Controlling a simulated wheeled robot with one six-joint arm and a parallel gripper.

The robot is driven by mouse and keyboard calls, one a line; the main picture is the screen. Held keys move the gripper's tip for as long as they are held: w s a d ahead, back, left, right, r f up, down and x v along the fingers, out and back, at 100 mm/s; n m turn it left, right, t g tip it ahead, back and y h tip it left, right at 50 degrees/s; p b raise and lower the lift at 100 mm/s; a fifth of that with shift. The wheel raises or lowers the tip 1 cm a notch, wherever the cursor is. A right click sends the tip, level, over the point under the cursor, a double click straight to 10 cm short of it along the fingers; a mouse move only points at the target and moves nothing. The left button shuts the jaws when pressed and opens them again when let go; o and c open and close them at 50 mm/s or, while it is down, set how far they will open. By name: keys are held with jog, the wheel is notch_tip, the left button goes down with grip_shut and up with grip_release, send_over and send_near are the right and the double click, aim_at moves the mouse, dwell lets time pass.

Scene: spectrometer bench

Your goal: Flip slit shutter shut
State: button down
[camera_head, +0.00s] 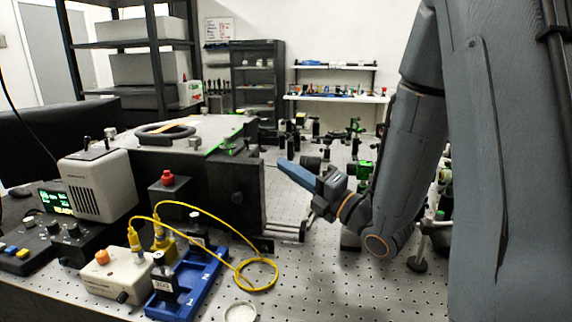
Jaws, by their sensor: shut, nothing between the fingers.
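The spectrometer is probably the large black box (218,195) with a light top, left of the middle. Its right end faces my gripper. I cannot make out the slit shutter or its position; it may be too small or hidden. My gripper (284,166) is at the end of the arm that comes in from the right. Its blue fingers are shut, empty, and point left and slightly up. Their tips are just right of the black box's right end in the picture; I cannot tell whether they touch it.
A beige lamp housing (98,186), a beige box (117,275) with an orange knob, a blue rack (190,287) and a looped yellow cable (273,276) crowd the left front. Optical mounts (316,130) stand behind. The perforated table (325,285) is mostly clear at front centre.

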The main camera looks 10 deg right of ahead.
aim_at(247, 141)
jog(key=p+x, duration=0.3)
jog(key=x, duration=0.8)
jog(key=shift+w+a, duration=0.15)
jog(key=shift+a, duration=0.05)
jog(key=shift+a+r+p, duration=0.1)
jog(key=shift+r+p, duration=0.05)
jog(key=shift+p, duration=0.15)
